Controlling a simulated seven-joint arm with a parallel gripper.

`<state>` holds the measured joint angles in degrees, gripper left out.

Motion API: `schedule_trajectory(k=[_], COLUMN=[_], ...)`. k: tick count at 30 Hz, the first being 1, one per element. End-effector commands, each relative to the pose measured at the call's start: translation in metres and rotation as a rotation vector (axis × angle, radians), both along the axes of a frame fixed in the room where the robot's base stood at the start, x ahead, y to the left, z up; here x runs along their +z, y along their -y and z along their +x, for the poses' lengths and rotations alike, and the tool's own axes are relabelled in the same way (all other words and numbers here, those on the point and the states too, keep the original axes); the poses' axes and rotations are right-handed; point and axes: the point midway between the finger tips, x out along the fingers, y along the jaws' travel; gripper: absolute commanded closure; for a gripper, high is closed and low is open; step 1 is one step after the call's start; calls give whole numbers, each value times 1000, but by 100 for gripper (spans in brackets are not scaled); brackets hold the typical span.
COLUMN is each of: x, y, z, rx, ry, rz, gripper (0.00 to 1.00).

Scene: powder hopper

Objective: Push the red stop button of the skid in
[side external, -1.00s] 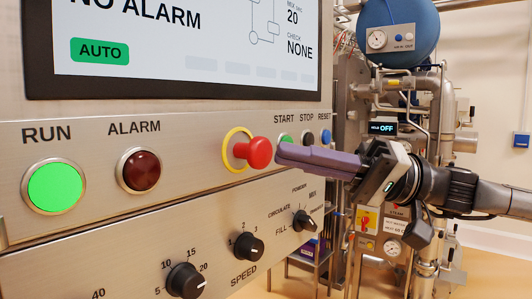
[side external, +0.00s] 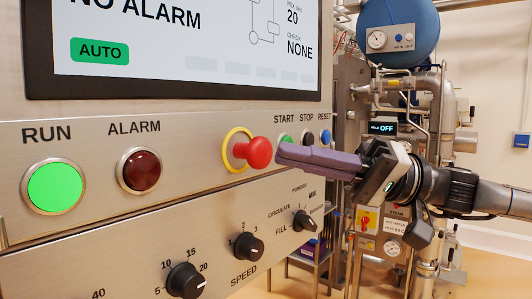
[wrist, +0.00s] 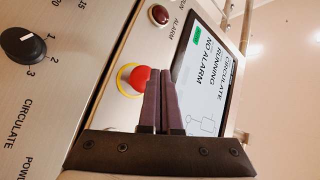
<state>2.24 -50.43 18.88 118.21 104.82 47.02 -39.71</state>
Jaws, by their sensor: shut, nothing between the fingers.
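The red stop button (side external: 259,152) is a mushroom head standing out from the panel, with a yellow ring (side external: 237,150) around its base. It also shows in the wrist view (wrist: 139,78), partly hidden by my fingers. My gripper (side external: 279,154) is shut and empty, its purple fingers pointing at the button's head. In the side view the fingertips are at the head's outer face; I cannot tell whether they touch it. In the wrist view the fingers (wrist: 160,72) are pressed together beside the button.
The panel carries a lit green RUN lamp (side external: 55,188), a dark red ALARM lamp (side external: 139,170) and black knobs such as the SPEED knob (side external: 248,247). A screen (side external: 190,40) sits above, reading "NO ALARM". START, STOP and RESET buttons (side external: 307,138) lie just behind my fingers.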

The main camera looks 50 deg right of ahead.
Motion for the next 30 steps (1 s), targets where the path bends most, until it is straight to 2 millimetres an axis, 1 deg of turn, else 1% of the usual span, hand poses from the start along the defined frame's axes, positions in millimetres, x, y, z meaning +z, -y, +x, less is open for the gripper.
schedule_trajectory(k=[20,30], x=[0,0], y=[0,0], z=[0,8], rx=[0,1], ry=[0,1], rz=[0,1], gripper=[100,100])
